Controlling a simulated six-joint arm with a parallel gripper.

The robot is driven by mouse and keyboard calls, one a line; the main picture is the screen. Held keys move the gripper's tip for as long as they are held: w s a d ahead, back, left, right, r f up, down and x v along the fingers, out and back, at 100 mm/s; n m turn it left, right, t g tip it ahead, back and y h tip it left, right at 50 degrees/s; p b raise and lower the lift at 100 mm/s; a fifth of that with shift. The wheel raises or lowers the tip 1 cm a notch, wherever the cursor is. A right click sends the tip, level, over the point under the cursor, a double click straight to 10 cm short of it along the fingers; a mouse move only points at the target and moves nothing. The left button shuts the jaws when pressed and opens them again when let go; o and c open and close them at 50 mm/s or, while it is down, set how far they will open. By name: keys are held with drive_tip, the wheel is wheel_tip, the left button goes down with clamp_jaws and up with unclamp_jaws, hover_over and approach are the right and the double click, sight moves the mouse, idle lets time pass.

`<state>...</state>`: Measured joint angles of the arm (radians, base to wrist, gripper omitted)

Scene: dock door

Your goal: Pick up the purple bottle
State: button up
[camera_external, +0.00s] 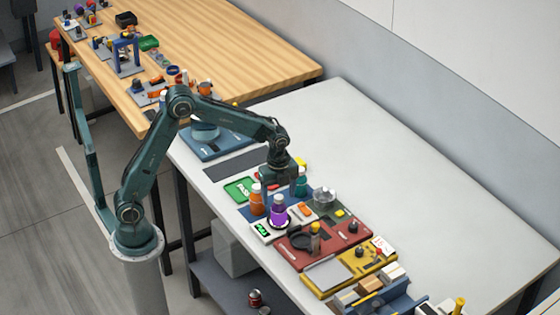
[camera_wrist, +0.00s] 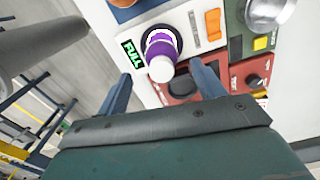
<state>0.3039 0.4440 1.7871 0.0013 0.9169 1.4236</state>
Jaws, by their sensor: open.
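The purple bottle (camera_external: 278,212) has a white cap and stands upright on a small scale-like device with a green display at the table's near edge. In the wrist view the purple bottle (camera_wrist: 161,48) shows from above, cap towards the camera, ahead of and between the fingers. My gripper (camera_external: 283,184) is above the table, just behind the bottles in the external view, and its fingertips are hard to make out there. In the wrist view my gripper (camera_wrist: 162,84) is open with nothing between its fingers.
An orange bottle (camera_external: 257,200) stands close left of the purple one, and a teal bottle (camera_external: 301,182) stands behind. A green tray (camera_external: 240,189), a red panel (camera_external: 330,252) and a yellow panel (camera_external: 345,276) crowd the near edge. The white table's far side (camera_external: 420,170) is clear.

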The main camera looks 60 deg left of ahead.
sight(279, 209)
drive_tip(key=shift+f, duration=1)
drive_tip(key=shift+f, duration=0.1)
drive_tip(key=shift+w+f, duration=0.15)
drive_tip(key=shift+f, duration=2.35)
drive_tip(key=shift+c, duration=0.5)
drive_tip(key=c, duration=1.2)
drive_tip(key=shift+o, duration=0.2)
drive_tip(key=shift+r, duration=0.15)
wheel_tip(279, 209, up, 20)
drive_tip(key=shift+a, duration=0.1)
